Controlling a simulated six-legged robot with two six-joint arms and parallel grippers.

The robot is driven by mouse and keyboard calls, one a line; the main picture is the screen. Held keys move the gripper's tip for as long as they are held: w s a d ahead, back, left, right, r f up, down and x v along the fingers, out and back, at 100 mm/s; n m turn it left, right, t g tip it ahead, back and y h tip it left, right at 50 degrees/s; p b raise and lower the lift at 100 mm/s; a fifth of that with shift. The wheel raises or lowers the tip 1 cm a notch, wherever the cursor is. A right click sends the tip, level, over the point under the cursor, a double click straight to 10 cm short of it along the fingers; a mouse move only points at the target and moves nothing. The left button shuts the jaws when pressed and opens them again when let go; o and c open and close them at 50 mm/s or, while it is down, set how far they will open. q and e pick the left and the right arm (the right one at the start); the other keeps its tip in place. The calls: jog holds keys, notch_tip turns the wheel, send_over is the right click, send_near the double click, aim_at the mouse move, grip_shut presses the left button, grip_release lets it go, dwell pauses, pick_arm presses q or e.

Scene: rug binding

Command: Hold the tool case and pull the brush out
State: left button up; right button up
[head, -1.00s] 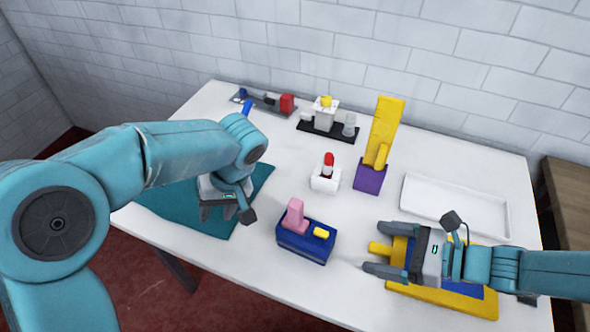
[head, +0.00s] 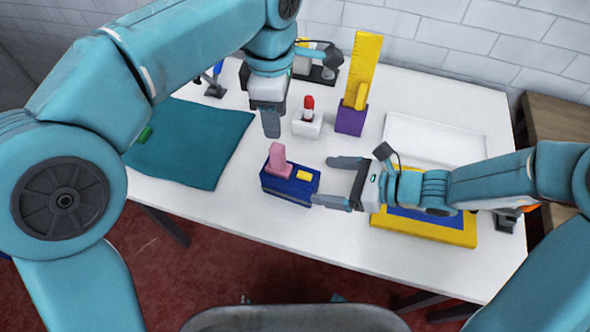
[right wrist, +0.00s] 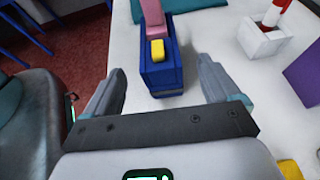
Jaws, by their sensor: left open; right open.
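The blue tool case (head: 287,190) stands on the table, with a pink upright piece (head: 277,160) and a small yellow block (head: 304,175) at its top. I cannot tell which piece is the brush. The case also shows in the right wrist view (right wrist: 161,78), ahead of the fingers. My right gripper (head: 322,182) is open at the case's right end, one finger toward each long side; contact is not clear. My left gripper (head: 262,108) is open and empty, pointing down above the table behind the case.
A white holder (head: 307,125) with a red-topped piece and a purple block (head: 350,120) with a tall yellow piece stand behind the case. A teal mat (head: 190,150) lies left. A white tray (head: 440,130) and a yellow-blue item (head: 425,228) lie right.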

aim_at(296, 177)
jog(key=x, duration=0.8)
jog(key=shift+a+f, duration=0.2)
jog(key=shift+a, duration=0.15)
